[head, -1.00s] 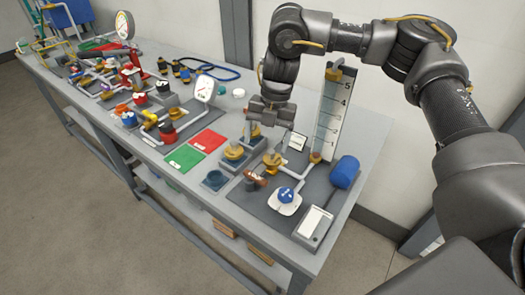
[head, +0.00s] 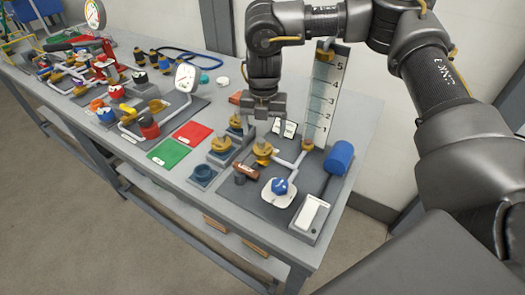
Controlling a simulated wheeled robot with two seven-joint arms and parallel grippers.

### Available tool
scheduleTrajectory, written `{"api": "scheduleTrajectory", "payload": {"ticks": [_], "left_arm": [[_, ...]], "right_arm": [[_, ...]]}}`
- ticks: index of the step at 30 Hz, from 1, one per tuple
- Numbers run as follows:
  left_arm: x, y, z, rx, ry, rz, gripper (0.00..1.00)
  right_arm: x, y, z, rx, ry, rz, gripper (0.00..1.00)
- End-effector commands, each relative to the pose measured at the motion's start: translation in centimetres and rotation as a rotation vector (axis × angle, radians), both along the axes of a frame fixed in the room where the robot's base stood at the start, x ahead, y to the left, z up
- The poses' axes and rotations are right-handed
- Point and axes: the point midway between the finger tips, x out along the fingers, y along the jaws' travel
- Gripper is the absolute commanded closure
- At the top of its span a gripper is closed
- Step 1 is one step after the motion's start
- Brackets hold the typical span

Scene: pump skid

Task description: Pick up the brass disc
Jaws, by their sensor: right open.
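Several brass-coloured round pieces are on the bench, and I cannot tell for sure which is the brass disc. One brass piece (head: 222,145) sits on a grey block. A second brass piece (head: 235,122) is behind it, close to the left side of my right gripper. A third brass piece (head: 262,149) is on the dark plate, in front of the gripper. My right gripper (head: 263,118) points down above the bench, open, with nothing seen between its fingers. My left gripper is not in view.
A level gauge (head: 322,100) stands upright right of the gripper. A blue cylinder (head: 339,158), a blue knob (head: 279,186) and a brown-handled valve (head: 246,172) are nearby. Red (head: 192,132) and green (head: 168,153) mats lie left. Pipework with gauges fills the far left.

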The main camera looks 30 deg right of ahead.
Motion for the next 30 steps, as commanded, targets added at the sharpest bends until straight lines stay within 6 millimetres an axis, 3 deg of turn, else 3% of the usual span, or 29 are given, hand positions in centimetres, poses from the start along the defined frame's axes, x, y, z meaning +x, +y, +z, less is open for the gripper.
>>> {"api": "scheduleTrajectory", "payload": {"ticks": [5, 12, 21, 30], "left_arm": [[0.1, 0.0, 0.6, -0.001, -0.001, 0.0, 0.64], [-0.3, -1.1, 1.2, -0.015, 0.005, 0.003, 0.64], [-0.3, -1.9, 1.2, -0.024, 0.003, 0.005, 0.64], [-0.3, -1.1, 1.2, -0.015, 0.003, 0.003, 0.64]], "right_arm": [[-0.1, 0.1, -1.1, -0.001, 0.002, 0.001, 0.2], [-0.2, 0.2, -4.5, -0.001, 0.002, -0.001, 0.2], [-0.1, 0.3, -5.2, 0.001, -0.001, -0.001, 0.2], [-0.1, 0.3, -5.2, 0.0, 0.0, 0.0, 0.57]]}}
